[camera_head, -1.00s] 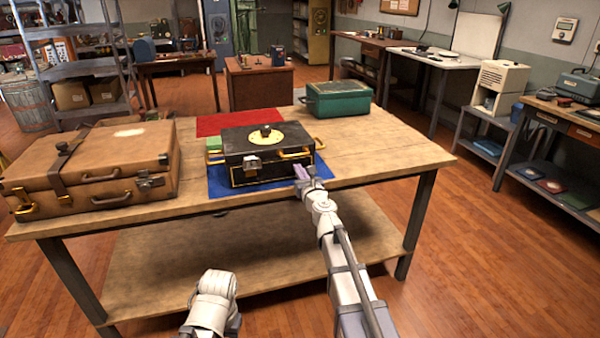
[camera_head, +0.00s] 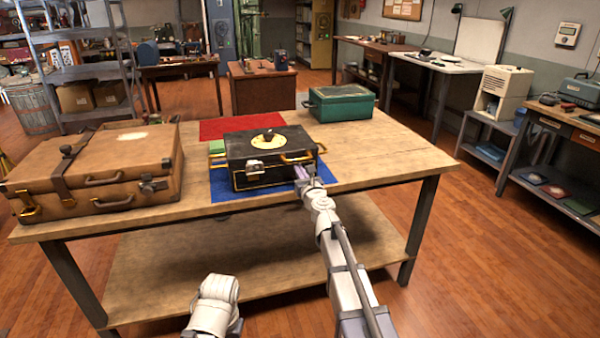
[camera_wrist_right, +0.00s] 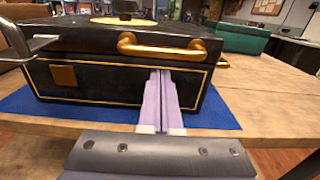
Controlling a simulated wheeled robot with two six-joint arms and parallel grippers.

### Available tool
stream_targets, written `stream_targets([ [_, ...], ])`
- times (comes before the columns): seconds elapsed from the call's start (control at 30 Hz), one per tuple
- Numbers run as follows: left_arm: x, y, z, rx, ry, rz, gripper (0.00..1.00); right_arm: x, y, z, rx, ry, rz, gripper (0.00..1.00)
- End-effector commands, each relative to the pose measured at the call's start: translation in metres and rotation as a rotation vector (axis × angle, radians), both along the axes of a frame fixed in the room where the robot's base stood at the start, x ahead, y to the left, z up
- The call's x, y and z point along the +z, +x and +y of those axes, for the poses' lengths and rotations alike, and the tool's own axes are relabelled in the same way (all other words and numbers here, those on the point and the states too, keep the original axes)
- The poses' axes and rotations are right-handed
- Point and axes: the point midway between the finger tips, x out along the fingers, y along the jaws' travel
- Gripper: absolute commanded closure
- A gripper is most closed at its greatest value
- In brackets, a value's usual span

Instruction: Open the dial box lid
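The dial box (camera_head: 240,177) is black with gold trim and sits on a blue mat (camera_head: 220,191) on the table. Its lid (camera_head: 236,146) looks down and carries a pale yellow dial (camera_head: 258,143) with a dark knob. A silver latch (camera_head: 255,168) juts from the front, above a gold plate (camera_wrist_right: 64,76). A gold handle (camera_wrist_right: 170,47) is on the front right. My right gripper (camera_wrist_right: 163,76) has its purple fingers together at the box front, just below the handle; contact is unclear. It also shows in the head view (camera_head: 301,172). My left gripper is out of view.
A brown suitcase (camera_head: 110,165) lies left of the box. A green case (camera_head: 342,105) is at the back right and a red mat (camera_head: 228,128) behind the box. The table's right side (camera_head: 390,150) is clear.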

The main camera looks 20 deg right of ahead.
Motion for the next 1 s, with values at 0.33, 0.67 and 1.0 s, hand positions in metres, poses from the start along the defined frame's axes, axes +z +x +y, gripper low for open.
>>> stream_targets([
  [0.33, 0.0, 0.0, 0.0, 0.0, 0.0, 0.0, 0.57, 0.0, 0.011, 0.0, 0.0, 0.0, 0.0, 1.0],
  [0.67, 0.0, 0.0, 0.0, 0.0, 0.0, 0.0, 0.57, 0.0, 0.014, 0.001, 0.0, 0.0, 0.0, 1.0],
  [1.0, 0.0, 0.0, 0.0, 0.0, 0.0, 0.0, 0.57, 0.0, 0.007, 0.0, 0.0, 0.0, 0.0, 1.0],
])
